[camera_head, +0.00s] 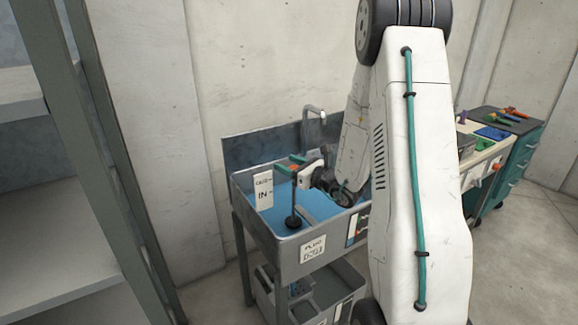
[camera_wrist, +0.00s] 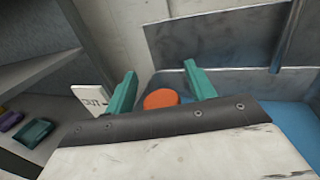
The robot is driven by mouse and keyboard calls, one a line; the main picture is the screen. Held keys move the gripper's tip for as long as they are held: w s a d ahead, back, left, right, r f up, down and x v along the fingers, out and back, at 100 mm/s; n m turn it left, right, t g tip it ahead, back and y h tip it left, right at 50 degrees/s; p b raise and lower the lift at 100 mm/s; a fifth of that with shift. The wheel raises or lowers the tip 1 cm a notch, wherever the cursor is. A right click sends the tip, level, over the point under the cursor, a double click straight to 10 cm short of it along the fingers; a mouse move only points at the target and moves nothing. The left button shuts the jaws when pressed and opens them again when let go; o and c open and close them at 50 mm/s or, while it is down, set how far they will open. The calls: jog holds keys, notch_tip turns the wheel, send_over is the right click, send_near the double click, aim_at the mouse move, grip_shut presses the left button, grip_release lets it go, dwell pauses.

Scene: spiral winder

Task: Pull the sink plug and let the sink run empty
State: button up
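The metal sink (camera_head: 312,262) holds blue water (camera_head: 318,203). A dark plug (camera_head: 293,221) with a thin upright stem stands towards the sink's front left; I cannot tell whether it is seated. In the wrist view an orange round knob (camera_wrist: 160,99) lies between the two teal fingers of my gripper (camera_wrist: 160,82). The knob's underside is hidden by my gripper's body.
A white card (camera_head: 263,190) stands at the sink's left rim. A tap (camera_head: 314,116) rises at the back. Grey shelving (camera_head: 75,150) is close on the left. A teal drawer cabinet (camera_head: 520,155) with coloured tools stands at the right. A grey bin (camera_head: 285,300) is below the sink.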

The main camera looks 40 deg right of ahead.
jog(key=v, duration=0.7)
jog(key=shift+s, duration=0.4)
jog(key=s+a+r+n+g+y, duration=0.35)
jog(key=a+n, duration=0.25)
jog(key=a, duration=0.2)
jog(key=s+a+r+n+g+y, duration=0.25)
jog(key=a+n+g, duration=0.25)
jog(key=a, duration=0.3)
jog(key=s+a+r+n+g+y, duration=0.2)
jog(key=a+r+n+g+y, duration=0.15)
jog(key=a+n, duration=0.4)
jog(key=s+a+r+n+g+h, duration=0.1)
jog(key=s+a+n+g+h, duration=0.25)
jog(key=s, duration=0.35)
jog(key=s+a+n+g+h, duration=0.2)
jog(key=s+n+g+h, duration=0.1)
jog(key=s+n, duration=0.25)
jog(key=s+d+r+n+t+h, duration=0.2)
jog(key=s+d+n+h, duration=0.4)
jog(key=s+h, duration=0.1)
jog(key=shift+d, duration=0.15)
